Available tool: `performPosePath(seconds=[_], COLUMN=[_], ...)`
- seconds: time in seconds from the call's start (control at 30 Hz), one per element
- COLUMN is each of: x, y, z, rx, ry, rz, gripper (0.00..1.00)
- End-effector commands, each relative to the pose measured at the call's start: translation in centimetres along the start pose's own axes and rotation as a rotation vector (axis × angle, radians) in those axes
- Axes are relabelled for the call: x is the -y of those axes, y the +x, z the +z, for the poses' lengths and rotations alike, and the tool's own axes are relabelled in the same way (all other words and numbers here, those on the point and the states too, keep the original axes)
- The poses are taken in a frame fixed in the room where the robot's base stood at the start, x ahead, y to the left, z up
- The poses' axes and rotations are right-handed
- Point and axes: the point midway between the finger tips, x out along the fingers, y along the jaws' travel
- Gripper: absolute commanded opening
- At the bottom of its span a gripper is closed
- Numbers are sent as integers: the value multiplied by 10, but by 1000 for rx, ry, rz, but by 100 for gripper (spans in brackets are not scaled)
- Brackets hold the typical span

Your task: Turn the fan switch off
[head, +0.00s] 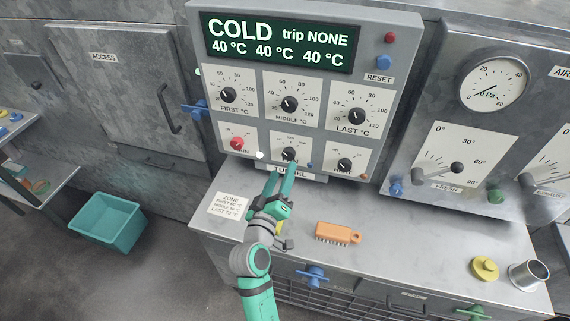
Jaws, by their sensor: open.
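The grey control panel (316,179) stands on a metal counter, with three small switch plates along its bottom row. The middle plate carries a black rotary knob (289,154) with small lettering around it. The left plate has a red knob (237,143) and the right plate another black knob (344,164). The plate labels are too small or covered to read, so I cannot tell for certain which is the fan switch. My gripper (282,171) is open, its green fingers pointing up just below the middle knob. Its fingers partly cover the plate's lower edge; contact is unclear.
The display (280,42) reads COLD, trip NONE and 40 °C three times. An orange brush (337,233) lies on the counter right of my gripper. A yellow knob-like piece (484,267) and a metal cup (528,275) stand far right. A teal bin (106,222) sits on the floor.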

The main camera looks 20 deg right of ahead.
Motion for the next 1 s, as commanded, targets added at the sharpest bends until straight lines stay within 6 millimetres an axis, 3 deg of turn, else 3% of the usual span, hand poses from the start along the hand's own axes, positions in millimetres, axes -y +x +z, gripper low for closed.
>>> performPosePath(seconds=[0.1, 0.3, 0.87, 1.0], x=[2, 2, 2, 9], y=[-21, -38, -40, -47], z=[-2, -3, -2, 5], rx=[-3, -5, -3, -8], ry=[-1, -1, 0, 1], rz=[-5, -4, -2, -25], gripper=[50, 50, 50, 50])
